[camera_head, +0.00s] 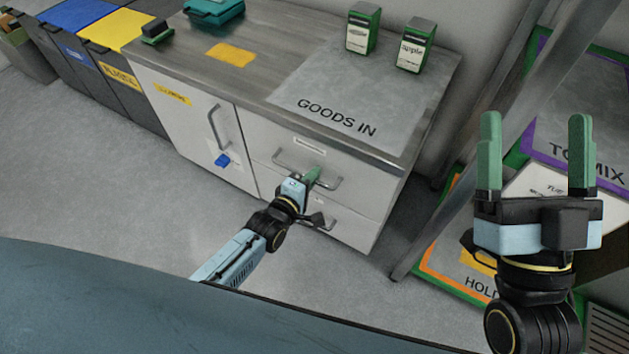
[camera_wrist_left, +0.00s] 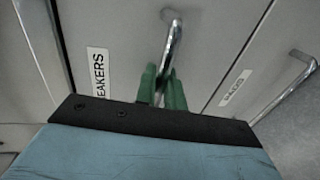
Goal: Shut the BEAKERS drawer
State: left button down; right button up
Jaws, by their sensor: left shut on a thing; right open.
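The BEAKERS drawer (camera_head: 270,146) is the upper drawer of the grey cabinet, under the worktop. Its front looks about flush with the cabinet, with no clear gap showing. Its label shows partly in the left wrist view (camera_wrist_left: 97,72). My left gripper (camera_head: 312,177) is at this drawer's bar handle (camera_head: 335,181). Its green fingers (camera_wrist_left: 162,85) are shut on the handle (camera_wrist_left: 172,38), hiding part of it. My right gripper (camera_head: 535,150) is open and empty, raised at the right of the head view.
A lower drawer with its own handle (camera_head: 328,226) sits below. To the left is a cabinet door (camera_head: 192,128) with a blue tag (camera_head: 223,160). Two green cartons (camera_head: 415,45) stand on the worktop (camera_head: 300,75). A metal rack post (camera_head: 450,185) stands right of the cabinet. Floor in front is clear.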

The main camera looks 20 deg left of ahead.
pick_arm(q)
jog(key=c, duration=1.6)
grip_release()
jog(key=shift+w, duration=0.2)
jog(key=shift+o, duration=0.2)
jog(key=shift+r, duration=0.15)
pick_arm(e)
jog(key=shift+w, duration=0.15)
pick_arm(q)
jog(key=shift+s, duration=0.1)
jog(key=shift+s, duration=0.25)
jog(key=p+v, duration=0.6)
jog(key=v, duration=0.6)
jog(key=shift+s+a, duration=0.2)
jog(key=shift+s, duration=0.2)
pick_arm(e)
jog(key=s+d+f+g+h, duration=0.1)
jog(key=d+f+g+h, duration=0.1)
jog(key=f+g, duration=0.5)
jog(key=d+f+g+h, duration=0.2)
jog(key=f+g, duration=0.5)
jog(key=f, duration=0.4)
jog(key=shift+s+f+m+h, duration=0.3)
jog(key=shift+s+h, duration=0.05)
jog(key=shift+h, duration=0.05)
